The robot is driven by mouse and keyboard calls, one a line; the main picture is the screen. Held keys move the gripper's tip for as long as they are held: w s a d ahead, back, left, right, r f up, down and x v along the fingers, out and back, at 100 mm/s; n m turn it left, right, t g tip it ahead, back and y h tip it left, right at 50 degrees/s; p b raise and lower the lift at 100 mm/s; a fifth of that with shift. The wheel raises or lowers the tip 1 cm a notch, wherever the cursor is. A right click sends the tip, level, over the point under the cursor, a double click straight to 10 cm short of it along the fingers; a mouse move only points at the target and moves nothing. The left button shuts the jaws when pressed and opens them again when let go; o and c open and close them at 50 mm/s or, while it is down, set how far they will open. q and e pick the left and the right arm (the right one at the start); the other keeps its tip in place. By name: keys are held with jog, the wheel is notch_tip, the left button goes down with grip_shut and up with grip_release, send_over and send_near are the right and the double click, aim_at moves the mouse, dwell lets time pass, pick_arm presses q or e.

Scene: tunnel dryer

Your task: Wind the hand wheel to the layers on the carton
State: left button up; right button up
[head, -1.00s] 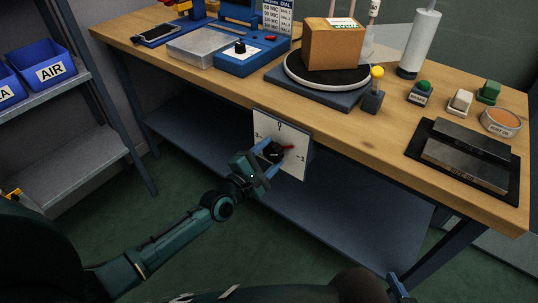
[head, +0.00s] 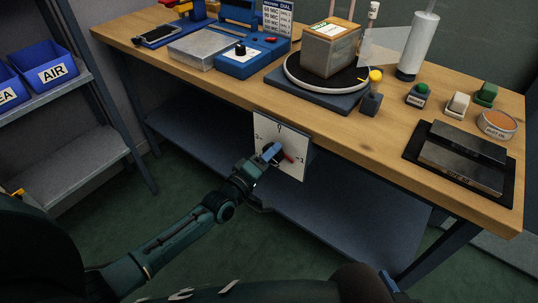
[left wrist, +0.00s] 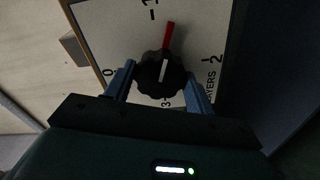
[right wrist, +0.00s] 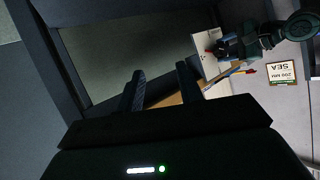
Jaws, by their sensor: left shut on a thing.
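The hand wheel is a black knob (left wrist: 160,75) with a red pointer on a white dial plate (head: 262,130) under the bench's front edge. In the left wrist view, the dial reads 0, 1, 2, 3 and LAYERS; the red pointer (left wrist: 169,38) points near 1, slightly toward 2. My left gripper (left wrist: 160,82) is shut on the knob, a finger on each side; it partly hides the knob in the head view (head: 272,152). The carton (head: 329,52), greyish with a label on top, stands on the black turntable (head: 293,83). My right gripper (right wrist: 161,88) is open and empty.
A blue dial box (head: 246,62) stands left.

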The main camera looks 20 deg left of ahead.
pick_arm(q)
jog(key=shift+m, duration=15.9)
jog(key=o, duration=1)
jog(key=shift+s, duration=0.1)
